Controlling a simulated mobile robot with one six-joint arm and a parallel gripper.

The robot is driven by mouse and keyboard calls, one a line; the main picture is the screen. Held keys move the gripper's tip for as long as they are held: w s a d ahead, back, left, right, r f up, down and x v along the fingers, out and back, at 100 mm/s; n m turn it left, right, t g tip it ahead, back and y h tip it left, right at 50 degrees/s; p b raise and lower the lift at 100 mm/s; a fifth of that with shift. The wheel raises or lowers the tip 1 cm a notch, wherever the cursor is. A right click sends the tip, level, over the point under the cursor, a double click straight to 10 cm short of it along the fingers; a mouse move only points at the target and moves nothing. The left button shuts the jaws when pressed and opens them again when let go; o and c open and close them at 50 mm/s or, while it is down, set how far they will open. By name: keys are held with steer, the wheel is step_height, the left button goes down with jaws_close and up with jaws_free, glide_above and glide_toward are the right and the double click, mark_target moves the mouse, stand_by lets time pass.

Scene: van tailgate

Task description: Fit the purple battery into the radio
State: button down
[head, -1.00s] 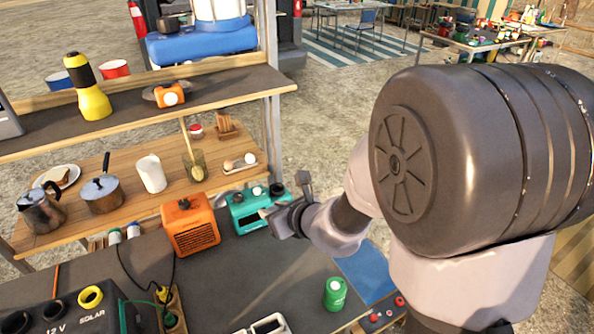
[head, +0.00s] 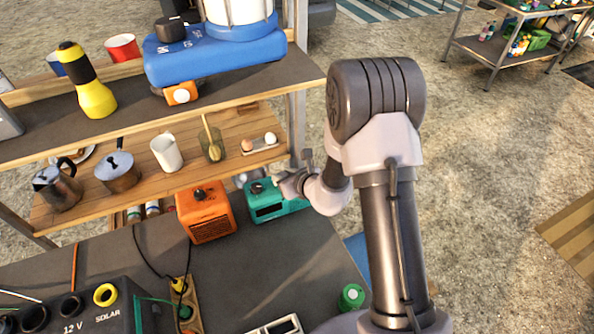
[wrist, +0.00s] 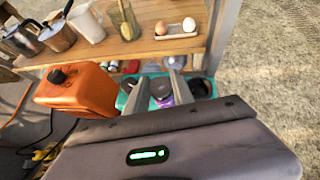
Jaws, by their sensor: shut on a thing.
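The teal radio (head: 265,207) stands on the dark worktop, right of the orange box. In the wrist view the radio (wrist: 124,96) shows dark round parts on its top, partly hidden by my fingers. My gripper (head: 283,187) is at the radio's top. In the wrist view my gripper (wrist: 160,82) is shut on the purple battery (wrist: 166,102), which has a grey end and sits between the two fingers. The battery is over or at the radio's top; its lower end is hidden, so I cannot tell whether it is inside.
The orange box (head: 205,215) stands close left of the radio. A wooden shelf (head: 130,205) with a pot, mug and eggs is just behind. A green can (head: 351,297) stands at the worktop's front right. A dark power unit (head: 70,312) with cables is front left.

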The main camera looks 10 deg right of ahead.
steer(key=w+d, duration=0.4)
steer(key=d, duration=0.1)
steer(key=shift+w+d+f, duration=0.15)
steer(key=shift+w+f, duration=0.2)
steer(key=shift+w, duration=0.05)
steer(key=shift+w+f+b, duration=0.1)
steer(key=shift+f+b, duration=0.6)
steer(key=shift+f, duration=1.05)
steer(key=shift+f+b, duration=0.25)
steer(key=shift+b, duration=0.05)
steer(key=c, duration=1.1)
jaws_free()
steer(key=shift+r, duration=0.1)
